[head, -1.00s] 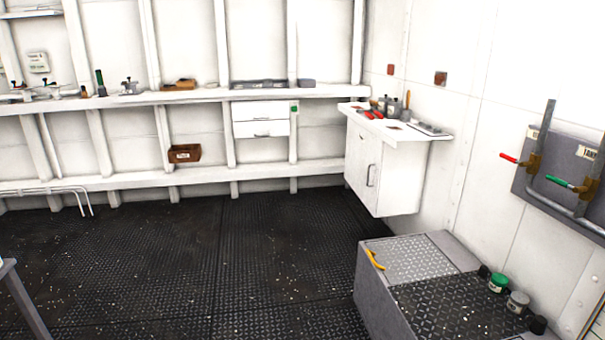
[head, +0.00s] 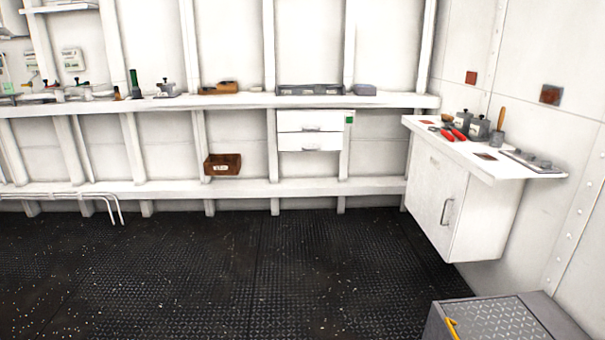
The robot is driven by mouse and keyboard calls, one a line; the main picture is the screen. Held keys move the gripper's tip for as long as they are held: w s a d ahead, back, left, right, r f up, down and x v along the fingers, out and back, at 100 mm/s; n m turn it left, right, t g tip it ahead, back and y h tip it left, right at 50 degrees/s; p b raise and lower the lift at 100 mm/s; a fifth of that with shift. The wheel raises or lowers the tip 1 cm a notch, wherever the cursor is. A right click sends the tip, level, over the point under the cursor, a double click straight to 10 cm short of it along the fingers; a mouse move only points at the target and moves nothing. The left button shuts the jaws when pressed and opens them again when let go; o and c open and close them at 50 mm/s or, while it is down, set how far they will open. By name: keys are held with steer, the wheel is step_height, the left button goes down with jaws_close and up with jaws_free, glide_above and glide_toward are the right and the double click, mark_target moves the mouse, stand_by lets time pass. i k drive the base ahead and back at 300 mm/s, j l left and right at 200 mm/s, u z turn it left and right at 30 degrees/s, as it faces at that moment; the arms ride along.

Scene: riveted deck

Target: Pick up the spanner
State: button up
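I cannot make out a spanner for certain in the head view. A red-handled tool (head: 455,134) lies on top of the white wall cabinet (head: 437,202) at the right; it is too small to tell what kind of tool it is. My gripper is not in view.
A long white shelf (head: 240,102) along the back wall holds small tools and trays. White drawers (head: 310,130) hang under it, and a brown bin (head: 222,164) stands on the lower ledge. A grey chest (head: 492,324) stands at lower right. The dark floor (head: 200,270) is clear.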

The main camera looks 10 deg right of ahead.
mark_target(460, 137)
steer(key=i, duration=1.25)
steer(key=i+z, duration=0.25)
steer(key=i, duration=0.35)
steer(key=i+j+z, duration=0.1)
steer(key=i+z, duration=0.15)
steer(key=i, duration=0.35)
